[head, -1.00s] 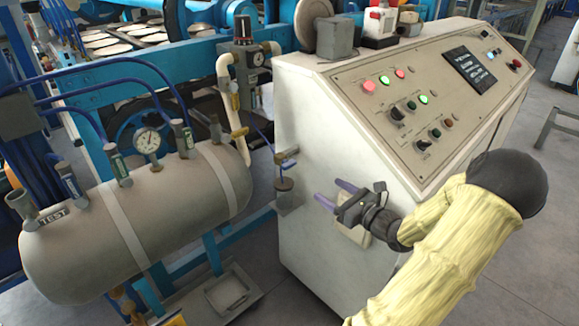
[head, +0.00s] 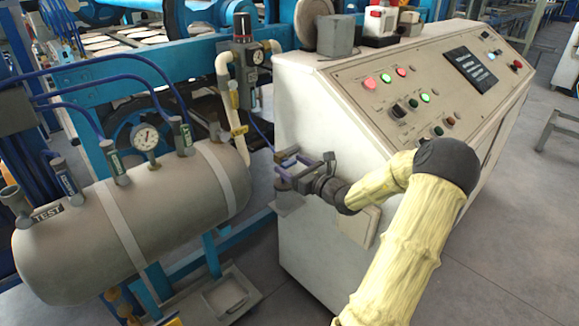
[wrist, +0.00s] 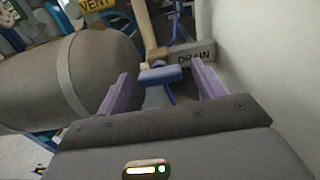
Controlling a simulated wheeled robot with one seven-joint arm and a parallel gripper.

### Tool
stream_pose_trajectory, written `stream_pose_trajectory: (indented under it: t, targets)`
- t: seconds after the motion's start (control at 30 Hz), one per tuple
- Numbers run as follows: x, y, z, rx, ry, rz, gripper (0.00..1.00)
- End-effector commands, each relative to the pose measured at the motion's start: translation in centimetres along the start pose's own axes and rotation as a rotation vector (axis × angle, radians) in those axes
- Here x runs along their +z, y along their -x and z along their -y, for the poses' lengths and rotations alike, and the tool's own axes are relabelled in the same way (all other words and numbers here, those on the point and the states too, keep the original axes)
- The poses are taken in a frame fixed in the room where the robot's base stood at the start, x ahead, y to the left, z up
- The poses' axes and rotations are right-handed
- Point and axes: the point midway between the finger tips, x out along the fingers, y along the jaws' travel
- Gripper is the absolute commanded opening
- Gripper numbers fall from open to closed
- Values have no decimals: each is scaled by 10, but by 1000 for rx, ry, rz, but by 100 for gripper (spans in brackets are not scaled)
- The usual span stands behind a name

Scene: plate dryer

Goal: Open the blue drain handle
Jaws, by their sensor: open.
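The blue drain handle (wrist: 160,76) shows in the wrist view, just below a grey plate marked DRAIN (wrist: 193,55). My gripper (wrist: 160,74) is open, with one purple finger on each side of the handle. Gaps show between the handle and both fingers, and nothing is gripped. In the head view my gripper (head: 287,165) is at the drain valve beside the left end of the white control cabinet. There the fingers overlap the valve, and the handle is hard to make out.
The grey tank (head: 150,205) with a gauge and hoses stands to the left. The cabinet (head: 310,230) is close on the right. A VENT sign (wrist: 97,5) and pipes lie beyond the handle. A metal tray (head: 224,297) is below.

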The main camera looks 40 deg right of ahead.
Motion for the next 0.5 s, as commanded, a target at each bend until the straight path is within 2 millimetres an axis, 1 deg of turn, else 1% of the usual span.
stream_pose_trajectory:
  t: [0.03,0.13,0.43,0.5]
  targets:
    - [0,-7,-1,2,1,2,69]
    - [0,-13,0,1,1,1,69]
    - [0,-15,0,0,0,0,69]
    - [0,-15,0,0,0,0,55]
